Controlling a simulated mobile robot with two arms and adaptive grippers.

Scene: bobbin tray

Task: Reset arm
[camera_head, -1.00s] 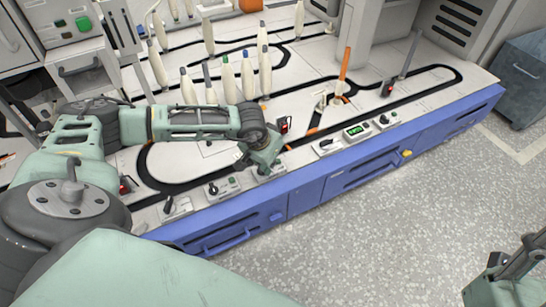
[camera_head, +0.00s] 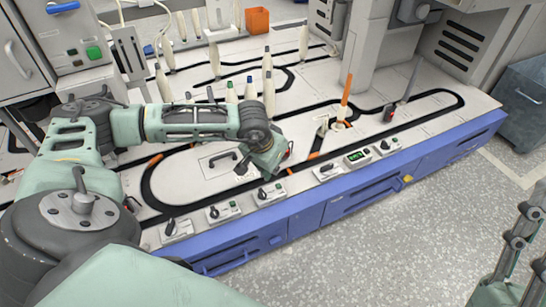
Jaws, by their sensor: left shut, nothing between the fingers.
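My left arm reaches in from the left over the white worktop (camera_head: 330,185). My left gripper (camera_head: 246,163) is at its end, turned down over the front part of the worktop, shut and empty. The arm hides the lower parts of some bobbins. Several cream bobbins (camera_head: 268,88) stand upright behind the arm, some with green or blue tops. My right gripper (camera_head: 520,243) is only partly in view at the lower right, over the floor and away from the bench. Whether its fingers are open is unclear.
An orange-topped post (camera_head: 345,97) and a grey machine column (camera_head: 370,50) stand to the right. An orange box (camera_head: 257,20) is at the back. Floor (camera_head: 400,245) in front is clear.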

